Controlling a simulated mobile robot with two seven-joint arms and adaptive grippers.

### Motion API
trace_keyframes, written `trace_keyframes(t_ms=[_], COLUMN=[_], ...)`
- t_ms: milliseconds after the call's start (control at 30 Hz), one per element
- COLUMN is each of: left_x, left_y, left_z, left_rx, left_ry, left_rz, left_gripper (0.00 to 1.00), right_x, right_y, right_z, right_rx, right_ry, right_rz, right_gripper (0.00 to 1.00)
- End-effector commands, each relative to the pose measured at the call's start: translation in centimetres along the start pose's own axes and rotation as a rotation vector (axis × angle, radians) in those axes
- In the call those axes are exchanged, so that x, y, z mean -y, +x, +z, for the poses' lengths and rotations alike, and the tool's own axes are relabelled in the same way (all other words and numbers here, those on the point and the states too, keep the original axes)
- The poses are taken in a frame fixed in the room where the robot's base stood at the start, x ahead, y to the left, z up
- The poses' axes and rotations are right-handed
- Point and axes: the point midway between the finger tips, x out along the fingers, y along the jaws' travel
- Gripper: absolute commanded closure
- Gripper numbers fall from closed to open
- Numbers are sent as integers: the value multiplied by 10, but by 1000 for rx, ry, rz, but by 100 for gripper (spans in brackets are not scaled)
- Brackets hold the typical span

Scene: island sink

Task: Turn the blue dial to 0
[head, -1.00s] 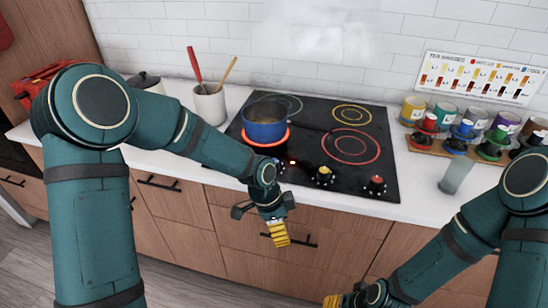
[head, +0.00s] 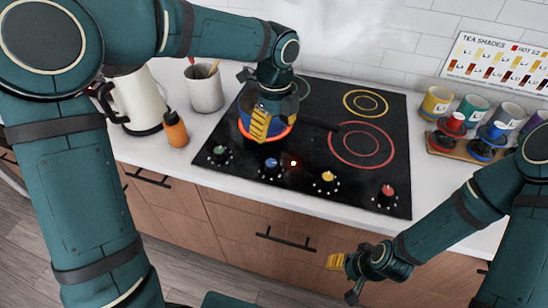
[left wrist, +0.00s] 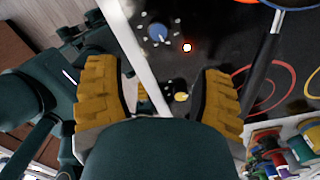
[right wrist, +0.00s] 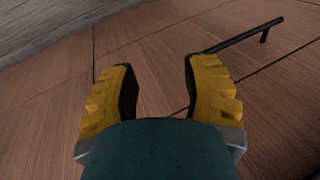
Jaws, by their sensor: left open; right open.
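The blue dial (head: 271,166) is in the front row of knobs on the black cooktop (head: 360,191), second from the left. It also shows in the left wrist view (left wrist: 158,34), with white dots around it. Its exact pointer setting is too small to read. My left gripper (head: 259,126) is open and empty, above the cooktop in front of the blue pot, and apart from the dial. In the left wrist view the dial lies beyond the gap between the yellow fingers. My right gripper (head: 335,262) is open and empty by the drawer fronts.
The blue pot (head: 272,126) sits on a glowing orange ring, its dark handle pointing right. Green (head: 220,153), yellow (head: 326,180) and red (head: 386,194) dials share the row. A red light (head: 293,163) glows beside the blue dial. A kettle (head: 137,98) and orange bottle (head: 175,128) stand left.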

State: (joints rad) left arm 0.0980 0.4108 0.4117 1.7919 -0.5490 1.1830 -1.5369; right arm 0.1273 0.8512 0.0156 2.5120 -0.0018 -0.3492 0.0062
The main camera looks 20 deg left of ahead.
Motion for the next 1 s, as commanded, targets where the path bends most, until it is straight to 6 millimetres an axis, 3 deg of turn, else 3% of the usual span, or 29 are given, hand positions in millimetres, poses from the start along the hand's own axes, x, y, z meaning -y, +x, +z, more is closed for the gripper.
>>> trace_keyframes(t_ms=[400,600,1000], left_x=[-1,-1,0], left_y=[82,112,128], left_z=[0,0,0], left_rx=[-2,-2,-1], left_ry=[0,0,-2], left_rz=[5,3,0], left_gripper=[33,33,33], right_x=[-8,-11,-12], right_y=[21,28,31], right_z=[0,-2,-2], right_rx=[-5,-9,-12], right_ry=[-2,-3,-3], right_rz=[0,0,0], right_gripper=[53,53,53])
